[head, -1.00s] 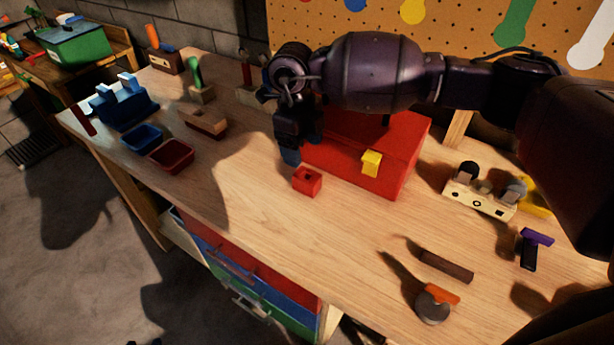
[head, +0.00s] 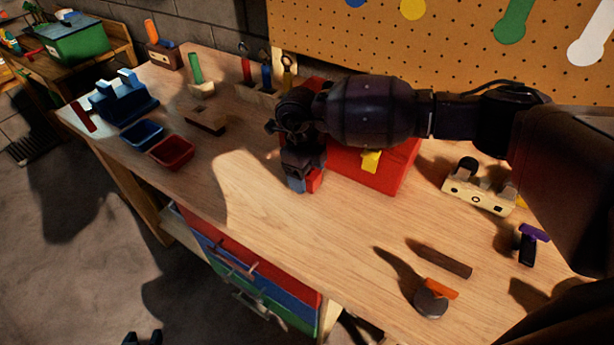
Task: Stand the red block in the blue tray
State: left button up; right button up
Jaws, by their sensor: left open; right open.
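The red block (head: 315,181) sits on the workbench in front of the red toolbox, partly hidden by my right gripper. My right gripper (head: 304,184) is open and low over the block, its visible finger beside the block's left side. Whether the fingers touch the block cannot be seen. The blue tray (head: 142,146) lies on the left part of the bench and looks empty. My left gripper (head: 143,339) only just shows at the bottom edge, over the floor, open and away from the bench.
A red tray (head: 172,166) lies just in front of the blue tray. The red toolbox (head: 385,178) with a yellow latch stands behind the block. A wooden piece (head: 207,122) lies right of the trays. Bare bench separates the block from the trays.

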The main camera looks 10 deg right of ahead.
jog(key=c, duration=1.1)
jog(key=shift+r, duration=0.15)
